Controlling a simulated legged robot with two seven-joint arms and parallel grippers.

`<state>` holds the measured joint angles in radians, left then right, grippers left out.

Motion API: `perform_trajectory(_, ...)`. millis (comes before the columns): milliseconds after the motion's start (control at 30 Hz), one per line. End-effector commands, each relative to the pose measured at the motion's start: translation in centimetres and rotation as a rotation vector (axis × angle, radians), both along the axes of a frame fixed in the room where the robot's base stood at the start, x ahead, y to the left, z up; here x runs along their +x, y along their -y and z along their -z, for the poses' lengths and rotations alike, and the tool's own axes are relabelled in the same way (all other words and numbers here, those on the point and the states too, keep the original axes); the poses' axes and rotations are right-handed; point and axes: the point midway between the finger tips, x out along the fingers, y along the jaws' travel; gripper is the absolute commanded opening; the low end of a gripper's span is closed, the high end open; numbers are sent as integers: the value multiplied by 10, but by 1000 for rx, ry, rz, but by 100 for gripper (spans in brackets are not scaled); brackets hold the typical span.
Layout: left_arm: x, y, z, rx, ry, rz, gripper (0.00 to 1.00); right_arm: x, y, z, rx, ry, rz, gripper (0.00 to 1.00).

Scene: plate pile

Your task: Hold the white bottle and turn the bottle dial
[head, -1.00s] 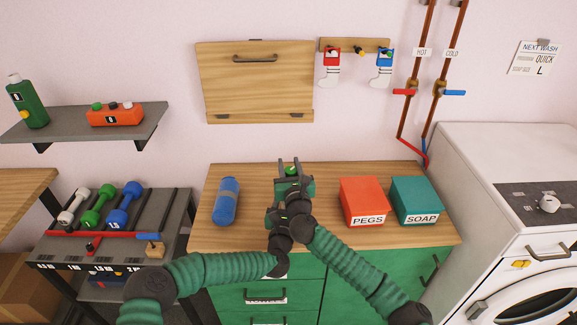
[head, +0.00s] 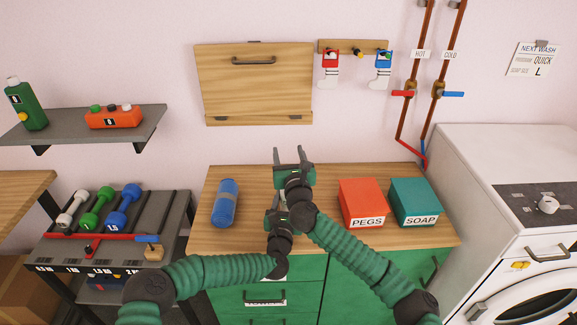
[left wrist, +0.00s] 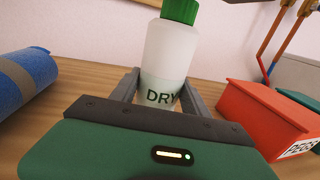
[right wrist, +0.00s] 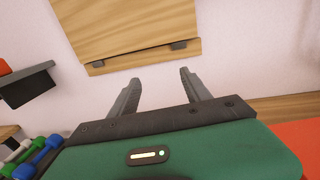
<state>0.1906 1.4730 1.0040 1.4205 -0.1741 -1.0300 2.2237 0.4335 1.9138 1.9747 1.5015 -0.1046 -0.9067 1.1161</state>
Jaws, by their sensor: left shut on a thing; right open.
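The white bottle (left wrist: 172,55) has a green cap (left wrist: 180,10) and a band reading DRY, and it stands upright in the left wrist view. My left gripper (left wrist: 160,98) is shut on its lower part, one finger on each side. In the head view the bottle is hidden behind my right gripper (head: 289,153). My right gripper is open and empty, its fingers pointing away from me. The right wrist view shows only wall and board between its fingers (right wrist: 160,88). I cannot make out a separate dial on the bottle.
A blue cylinder (head: 225,203) is left of my grippers on the wooden counter (head: 340,242). A red PEGS box (head: 361,199) and a teal SOAP box (head: 414,199) stand to the right. A wooden board (head: 253,90) is on the wall behind.

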Motion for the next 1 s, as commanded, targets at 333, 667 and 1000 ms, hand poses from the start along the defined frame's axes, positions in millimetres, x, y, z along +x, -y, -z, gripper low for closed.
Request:
perform_trajectory(333,0,0,-1,0,1,0,0,1,1,-47,1,-3,2,56)
perform_trajectory(667,0,0,-1,0,1,0,0,0,5,-44,-17,-1,-32,56)
perform_trajectory(1000,0,0,-1,0,1,0,0,-75,55,31,-79,-16,-495,56)
